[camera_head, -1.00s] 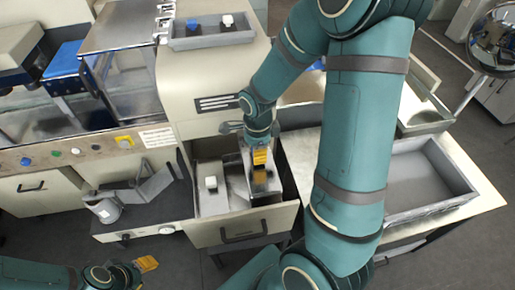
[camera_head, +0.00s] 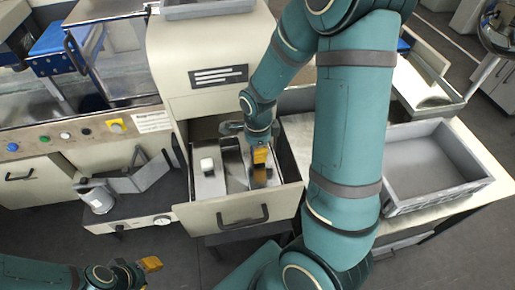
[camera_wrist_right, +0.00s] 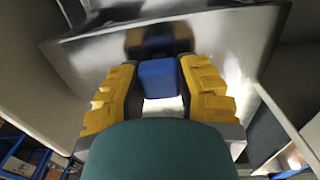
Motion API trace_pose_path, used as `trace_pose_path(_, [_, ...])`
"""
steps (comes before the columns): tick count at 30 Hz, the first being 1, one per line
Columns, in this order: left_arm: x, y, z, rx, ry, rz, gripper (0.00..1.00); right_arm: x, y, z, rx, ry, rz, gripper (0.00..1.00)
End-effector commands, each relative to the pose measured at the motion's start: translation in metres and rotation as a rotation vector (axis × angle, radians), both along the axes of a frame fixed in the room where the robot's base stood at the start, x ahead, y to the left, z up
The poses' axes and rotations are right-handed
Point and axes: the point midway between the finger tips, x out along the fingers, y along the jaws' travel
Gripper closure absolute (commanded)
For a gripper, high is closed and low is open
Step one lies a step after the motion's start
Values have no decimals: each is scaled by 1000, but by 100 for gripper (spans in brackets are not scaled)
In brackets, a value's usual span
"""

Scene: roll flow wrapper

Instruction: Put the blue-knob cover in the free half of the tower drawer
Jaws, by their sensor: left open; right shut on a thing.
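The tower drawer (camera_head: 243,211) is pulled out in the head view. A cover with a white knob (camera_head: 207,165) lies in its left half. My right gripper (camera_head: 260,158) is over the right half. In the right wrist view it (camera_wrist_right: 160,95) is shut on the blue knob (camera_wrist_right: 158,79) of a shiny metal cover (camera_wrist_right: 225,45). The cover is at the drawer's right half, mostly hidden by the gripper in the head view; whether it touches the drawer floor I cannot tell. My left gripper (camera_head: 150,264) is open and empty at the lower left, away from the drawer.
A grey tray (camera_head: 205,10) sits on top of the tower (camera_head: 205,55). A metal cup-shaped part with a bent bracket (camera_head: 98,198) stands left of the drawer. An empty grey crate (camera_head: 435,200) is on the right table. My right arm crosses the middle of the view.

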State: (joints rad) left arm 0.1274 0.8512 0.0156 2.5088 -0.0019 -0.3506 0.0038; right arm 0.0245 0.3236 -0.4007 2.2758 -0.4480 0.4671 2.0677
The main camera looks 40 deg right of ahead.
Motion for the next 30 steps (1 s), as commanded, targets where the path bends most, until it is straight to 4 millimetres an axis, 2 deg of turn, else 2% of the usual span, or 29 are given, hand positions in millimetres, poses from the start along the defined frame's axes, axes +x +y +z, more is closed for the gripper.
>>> trace_pose_path(30, [1, 0, -10, 0, -3, 1, 57, 0, 0, -12, 0, -1, 0, 100])
